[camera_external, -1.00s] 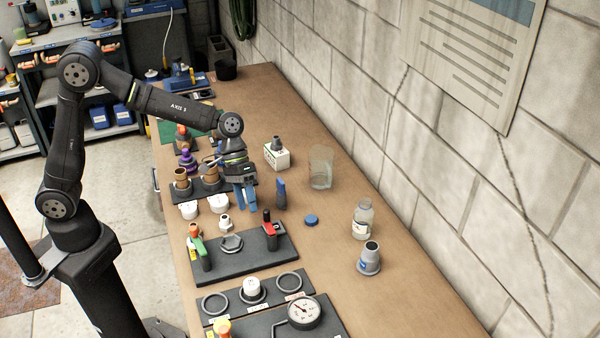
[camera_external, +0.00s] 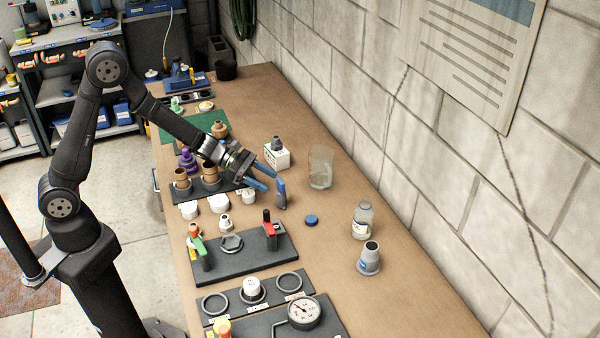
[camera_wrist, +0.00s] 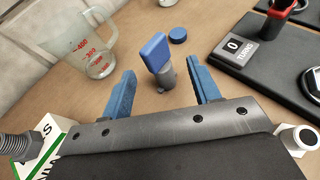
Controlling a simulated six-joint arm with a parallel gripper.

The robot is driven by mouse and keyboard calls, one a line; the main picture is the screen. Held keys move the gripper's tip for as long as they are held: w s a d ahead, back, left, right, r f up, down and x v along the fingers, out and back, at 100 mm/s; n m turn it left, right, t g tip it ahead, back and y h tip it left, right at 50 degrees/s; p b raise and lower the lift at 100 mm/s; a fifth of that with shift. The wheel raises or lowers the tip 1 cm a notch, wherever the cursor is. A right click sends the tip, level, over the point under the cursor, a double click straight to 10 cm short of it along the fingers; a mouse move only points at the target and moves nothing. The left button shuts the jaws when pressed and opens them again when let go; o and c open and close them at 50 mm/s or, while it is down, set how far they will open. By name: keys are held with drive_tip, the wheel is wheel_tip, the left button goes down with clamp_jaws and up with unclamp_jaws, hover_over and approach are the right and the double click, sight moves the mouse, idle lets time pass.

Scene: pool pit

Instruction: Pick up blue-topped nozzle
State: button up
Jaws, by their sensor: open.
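The blue-topped nozzle (camera_external: 281,194) stands upright on the wooden bench, and in the wrist view (camera_wrist: 157,58) its flat blue top sits on a grey body. My gripper (camera_external: 268,180) is open, with its blue fingers just left of and behind the nozzle in the external view. In the wrist view my gripper (camera_wrist: 164,88) has one finger on each side of the nozzle's line, with the nozzle ahead between the fingertips. I see no contact between fingers and nozzle.
A glass beaker (camera_wrist: 88,42) stands close to the left finger. A white box with a grey fitting (camera_external: 276,156) stands behind the gripper. A blue cap (camera_external: 311,220) lies beyond the nozzle. A black valve plate (camera_external: 240,250) is nearer the front. Bench right of the nozzle is mostly free.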

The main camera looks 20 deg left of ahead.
sight(278, 190)
drive_tip(key=shift+d+f, duration=0.15)
drive_tip(key=shift+f, duration=0.8)
drive_tip(key=x, duration=0.7)
drive_tip(key=shift+w+d+f, duration=0.1)
drive_tip(key=shift+w, duration=0.15)
drive_tip(key=c, duration=1.1)
